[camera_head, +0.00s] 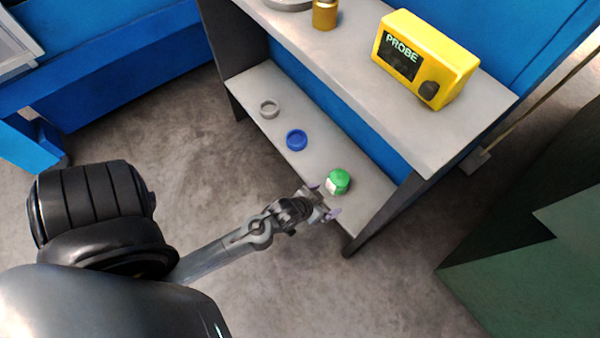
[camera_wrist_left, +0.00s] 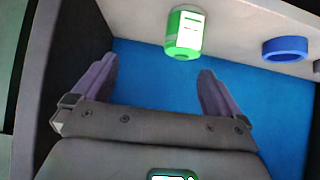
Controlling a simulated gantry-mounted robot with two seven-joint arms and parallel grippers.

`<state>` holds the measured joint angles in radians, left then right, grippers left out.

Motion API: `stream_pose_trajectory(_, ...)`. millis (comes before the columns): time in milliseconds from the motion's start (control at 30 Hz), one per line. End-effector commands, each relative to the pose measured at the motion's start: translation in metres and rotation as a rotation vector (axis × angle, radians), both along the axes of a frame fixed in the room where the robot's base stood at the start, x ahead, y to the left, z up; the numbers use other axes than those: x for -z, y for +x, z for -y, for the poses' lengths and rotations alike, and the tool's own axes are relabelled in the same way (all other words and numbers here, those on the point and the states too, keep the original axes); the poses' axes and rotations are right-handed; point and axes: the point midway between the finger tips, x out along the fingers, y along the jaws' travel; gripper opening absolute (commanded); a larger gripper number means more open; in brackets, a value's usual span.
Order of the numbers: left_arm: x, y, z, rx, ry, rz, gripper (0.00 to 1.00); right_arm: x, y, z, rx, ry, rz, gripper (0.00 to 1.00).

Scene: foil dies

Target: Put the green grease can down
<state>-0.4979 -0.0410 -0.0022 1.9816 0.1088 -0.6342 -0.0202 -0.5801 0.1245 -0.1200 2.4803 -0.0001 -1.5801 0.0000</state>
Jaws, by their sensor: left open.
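The green grease can (camera_head: 339,181) with a white label stands on the lower grey shelf, near its right end. It also shows in the left wrist view (camera_wrist_left: 184,32), at the top centre, ahead of the fingers. My left gripper (camera_head: 324,200) is open and empty, just in front of the can at the shelf's front edge. In the left wrist view its two purple fingers (camera_wrist_left: 158,85) are spread wide with blue backing between them. The can appears clear of both fingers. My right gripper is not in view.
A blue ring (camera_head: 296,139) and a grey ring (camera_head: 269,107) lie on the lower shelf (camera_head: 316,157), left of the can. The upper shelf (camera_head: 352,82) above holds a yellow PROBE box (camera_head: 425,58) and a brass cylinder (camera_head: 325,14). A dark shelf leg (camera_head: 376,217) stands to the right.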

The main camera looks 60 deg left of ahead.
Motion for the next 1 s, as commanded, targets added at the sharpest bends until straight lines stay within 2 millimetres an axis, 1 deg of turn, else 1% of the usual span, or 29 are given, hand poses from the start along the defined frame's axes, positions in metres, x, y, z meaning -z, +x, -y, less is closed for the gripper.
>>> stream_pose_trajectory(33,-0.015,-0.008,0.007,0.040,-0.001,-0.057,1.00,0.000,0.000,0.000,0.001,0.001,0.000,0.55)
stream_pose_trajectory(167,-0.045,-0.037,0.024,0.129,0.003,-0.223,1.00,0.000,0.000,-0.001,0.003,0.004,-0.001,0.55)
stream_pose_trajectory(200,-0.054,-0.048,0.027,0.152,0.008,-0.270,1.00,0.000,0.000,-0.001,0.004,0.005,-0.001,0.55)
stream_pose_trajectory(300,-0.074,-0.073,0.035,0.203,0.024,-0.373,1.00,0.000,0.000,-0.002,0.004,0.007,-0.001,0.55)
stream_pose_trajectory(400,-0.090,-0.094,0.039,0.235,0.040,-0.453,1.00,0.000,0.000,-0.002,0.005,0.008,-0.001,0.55)
stream_pose_trajectory(500,-0.100,-0.108,0.041,0.257,0.052,-0.504,1.00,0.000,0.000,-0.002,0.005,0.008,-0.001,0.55)
stream_pose_trajectory(633,-0.105,-0.117,0.041,0.267,0.060,-0.534,1.00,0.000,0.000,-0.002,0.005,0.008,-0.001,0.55)
stream_pose_trajectory(1000,-0.108,-0.117,0.041,0.266,0.060,-0.537,1.00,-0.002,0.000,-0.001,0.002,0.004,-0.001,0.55)
